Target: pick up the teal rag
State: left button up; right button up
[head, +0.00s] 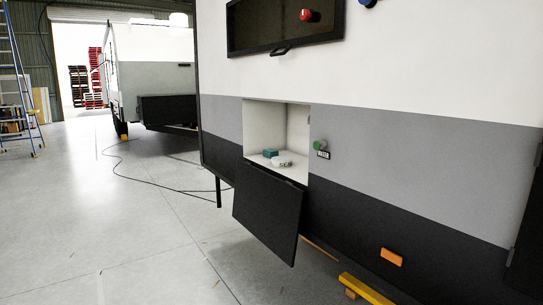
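A small teal item (270,153), which looks like the folded teal rag, lies on the floor of an open compartment (268,120) in the side of the grey and white caravan. It sits near the front left of that compartment. A small white and grey object (282,162) lies just to its right, close beside it; I cannot tell what it is. Neither of my grippers shows in the head view.
The compartment's black flap (268,212) hangs down and sticks outward below the opening. A green knob (320,146) is on the wall to the right. A yellow bar (365,289) lies low in front. A black cable (150,182) crosses the open floor at left.

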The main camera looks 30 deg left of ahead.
aim_at(269, 154)
jog(key=u, duration=0.45)
jog(key=k, duration=1.05)
jog(key=u, duration=1.25)
jog(key=i, duration=1.2)
jog(key=u, duration=0.25)
jog(key=i, duration=2.4)
jog(key=z, duration=1.5)
jog(key=i, duration=1.25)
jog(key=z, duration=1.15)
